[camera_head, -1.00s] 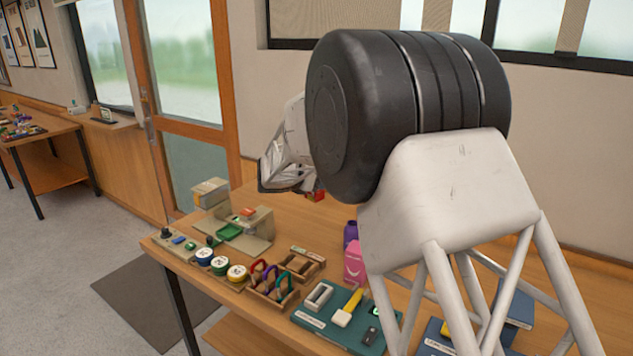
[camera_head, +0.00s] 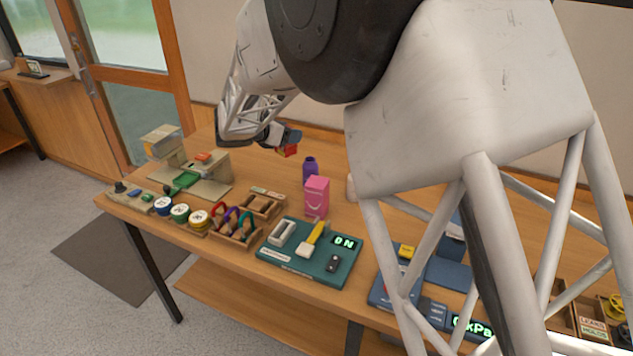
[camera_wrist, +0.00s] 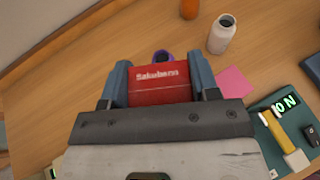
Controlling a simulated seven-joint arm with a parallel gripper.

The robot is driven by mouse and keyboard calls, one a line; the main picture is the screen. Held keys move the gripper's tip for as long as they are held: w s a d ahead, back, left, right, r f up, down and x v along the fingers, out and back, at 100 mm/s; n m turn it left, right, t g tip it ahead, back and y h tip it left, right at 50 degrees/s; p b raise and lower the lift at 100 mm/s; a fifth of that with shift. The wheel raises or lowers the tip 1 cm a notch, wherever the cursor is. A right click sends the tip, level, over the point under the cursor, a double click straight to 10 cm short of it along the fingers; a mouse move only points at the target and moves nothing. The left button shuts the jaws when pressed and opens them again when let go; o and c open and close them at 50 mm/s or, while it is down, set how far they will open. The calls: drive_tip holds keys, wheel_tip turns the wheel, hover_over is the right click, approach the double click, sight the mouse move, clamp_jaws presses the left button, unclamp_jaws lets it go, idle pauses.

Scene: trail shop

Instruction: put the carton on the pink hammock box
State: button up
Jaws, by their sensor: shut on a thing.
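A red carton (camera_wrist: 160,90) with white lettering is held between the two blue-grey fingers of my gripper (camera_wrist: 159,70) in the wrist view. In the head view my gripper (camera_head: 290,139) is above the table, with the small red carton (camera_head: 287,151) at its tip. The pink hammock box (camera_head: 316,197) stands upright on the table, lower and to the right of the carton. In the wrist view the pink box (camera_wrist: 235,82) is right of the gripper, apart from the carton.
A purple bottle (camera_head: 310,168) stands behind the pink box; a white bottle (camera_wrist: 222,35) is nearby. A rack of coloured carabiners (camera_head: 235,228) is to the left. The table behind my gripper is mostly bare.

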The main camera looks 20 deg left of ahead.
drive_tip(key=s+d+m+g+h, duration=0.1)
drive_tip(key=s+d+m+h, duration=0.1)
drive_tip(key=s+d, duration=0.5)
drive_tip(key=s+d+m+g+h, duration=0.1)
drive_tip(key=s+d+m+h, duration=0.1)
drive_tip(key=s+d, duration=0.6)
drive_tip(key=d, duration=0.5)
drive_tip(key=shift+d+f+g, duration=0.25)
drive_tip(key=shift+f+g, duration=0.05)
drive_tip(key=shift+f, duration=0.1)
hover_over(320, 181)
drive_tip(key=shift+s+d+f, duration=0.25)
drive_tip(key=shift+s+f, duration=0.1)
drive_tip(key=shift+f, duration=0.3)
drive_tip(key=shift+w+a+f, duration=0.25)
drive_tip(key=shift+w+f, duration=0.1)
drive_tip(key=shift+f, duration=1.5)
drive_tip(key=shift+f, duration=0.15)
drive_tip(key=o, duration=1)
